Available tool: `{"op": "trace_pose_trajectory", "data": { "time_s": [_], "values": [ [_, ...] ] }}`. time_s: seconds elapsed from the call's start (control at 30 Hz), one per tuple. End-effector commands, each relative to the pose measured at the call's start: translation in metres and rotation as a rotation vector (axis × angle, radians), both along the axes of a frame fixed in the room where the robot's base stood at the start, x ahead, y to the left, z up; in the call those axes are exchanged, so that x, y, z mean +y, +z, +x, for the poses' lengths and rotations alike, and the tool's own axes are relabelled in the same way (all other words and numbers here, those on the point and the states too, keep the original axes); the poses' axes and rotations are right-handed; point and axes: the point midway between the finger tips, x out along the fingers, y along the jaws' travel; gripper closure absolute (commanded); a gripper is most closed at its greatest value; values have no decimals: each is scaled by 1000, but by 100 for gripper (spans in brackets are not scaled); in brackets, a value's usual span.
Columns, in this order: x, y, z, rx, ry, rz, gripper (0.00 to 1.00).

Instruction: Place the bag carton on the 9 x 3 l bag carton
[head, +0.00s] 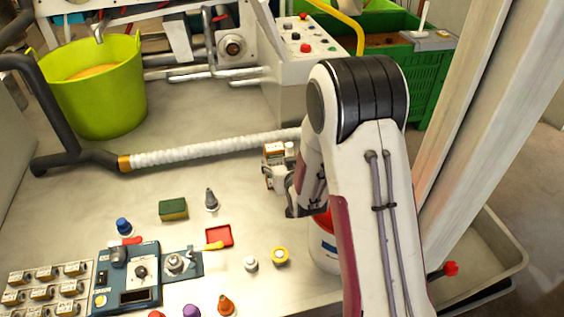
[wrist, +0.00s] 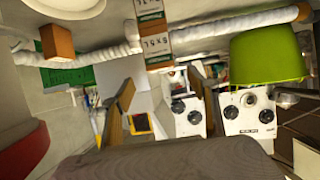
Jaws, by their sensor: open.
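The wrist view is upside down. In it a small brown-and-white bag carton (wrist: 157,45) with dark lettering meets a second carton with a green-banded label, which I take for the 9 x 3 l bag carton (wrist: 150,10). The bag carton appears to be on top of it; the exact contact is hard to see. In the head view cartons (head: 274,149) show just left of my arm, partly hidden by my gripper (head: 276,174). In the wrist view my gripper (wrist: 160,97) is open, its two fingers apart and empty, with the cartons beyond the fingertips.
A white ribbed hose (head: 215,150) runs behind the cartons. A green tub (head: 95,95) stands at back left. A sponge (head: 173,209), a red tray (head: 219,236), small bottles and a blue fixture (head: 130,280) occupy the front. Bare table lies left of the cartons.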

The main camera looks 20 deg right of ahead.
Motion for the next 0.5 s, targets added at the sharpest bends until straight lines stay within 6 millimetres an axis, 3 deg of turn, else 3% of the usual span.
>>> {"op": "trace_pose_trajectory", "data": {
  "time_s": [0.33, 0.5],
  "values": [
    [0, 8, -2, 10, 1, 1, 41],
    [1, 24, -8, 33, 1, 0, 41]
  ]
}}
